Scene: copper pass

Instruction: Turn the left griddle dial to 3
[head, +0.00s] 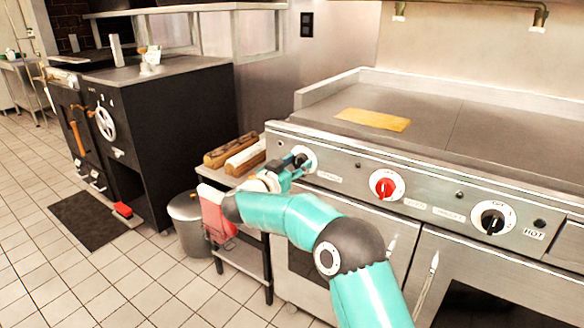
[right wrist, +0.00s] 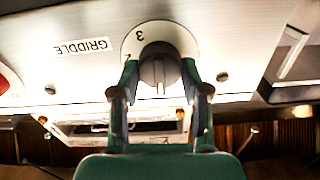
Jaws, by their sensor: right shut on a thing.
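The left griddle dial (head: 309,157) is a round white plate with a knob on the steel front panel, partly hidden by my right gripper (head: 294,168) in the head view. In the right wrist view the grey knob (right wrist: 160,68) sits between the two fingers of my right gripper (right wrist: 160,80), which is shut on it. A numeral 3 (right wrist: 139,35) shows on the plate above left of the knob. The knob's ridge looks upright in that view; I cannot tell the exact setting. My left gripper is not in view.
A red dial (head: 386,185) and a black dial (head: 493,219) are further right on the panel. A yellow cloth (head: 373,119) lies on the griddle top (head: 440,112).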

